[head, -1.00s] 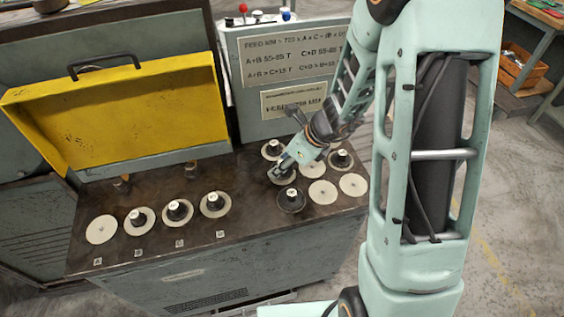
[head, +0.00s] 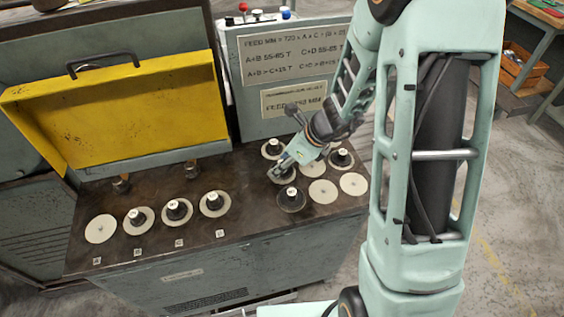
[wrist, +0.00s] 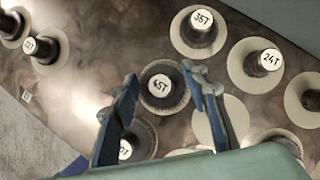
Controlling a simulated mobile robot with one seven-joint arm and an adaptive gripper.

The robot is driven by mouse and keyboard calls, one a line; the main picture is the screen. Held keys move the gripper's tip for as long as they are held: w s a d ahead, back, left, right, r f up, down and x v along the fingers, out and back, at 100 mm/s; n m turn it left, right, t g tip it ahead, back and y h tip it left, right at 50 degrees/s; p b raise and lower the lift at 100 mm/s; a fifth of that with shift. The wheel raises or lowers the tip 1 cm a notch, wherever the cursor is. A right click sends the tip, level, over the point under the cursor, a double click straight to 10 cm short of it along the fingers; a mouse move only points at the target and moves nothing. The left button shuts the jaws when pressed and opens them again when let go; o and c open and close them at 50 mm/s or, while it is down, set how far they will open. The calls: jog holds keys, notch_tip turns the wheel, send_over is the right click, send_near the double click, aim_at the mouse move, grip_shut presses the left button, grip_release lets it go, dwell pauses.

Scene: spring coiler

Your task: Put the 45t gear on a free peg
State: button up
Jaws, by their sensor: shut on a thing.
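The 45T gear (wrist: 162,85) is dark and toothed, with a white label on its hub. In the wrist view it lies between the two fingers of my gripper (wrist: 163,82), which are shut on it. In the head view my gripper (head: 280,169) points down at the back right of the bench, and it partly hides this gear (head: 285,178). I cannot tell whether the gear is raised off its place. Bare pale discs with a small centre pin stand at the right (head: 322,191), at the far right (head: 353,184) and at the front left (head: 101,228).
Gears labelled 35T (wrist: 201,24) and 24T (wrist: 266,61) stand close by. A large dark gear (head: 291,200) is just in front of my gripper. Several hubbed gears (head: 178,210) fill the left row, behind letter tags. A raised yellow cover (head: 120,115) and a sign panel (head: 290,60) stand behind.

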jog(key=shift+f+b, duration=0.4)
jog(key=o, duration=1.5)
jog(key=s+d+r+p, duration=0.1)
jog(key=r+p, duration=0.3)
jog(key=r, duration=0.3)
jog(key=s+d+r+p, duration=0.1)
jog(key=r+p, duration=0.3)
jog(key=r, duration=0.4)
jog(key=s+d+r+p, duration=0.1)
jog(key=d+r+p, duration=0.2)
jog(key=r+p, duration=0.2)
jog(key=shift+s+r, duration=0.2)
jog(key=shift+r, duration=1.5)
jog(key=shift+d, duration=0.1)
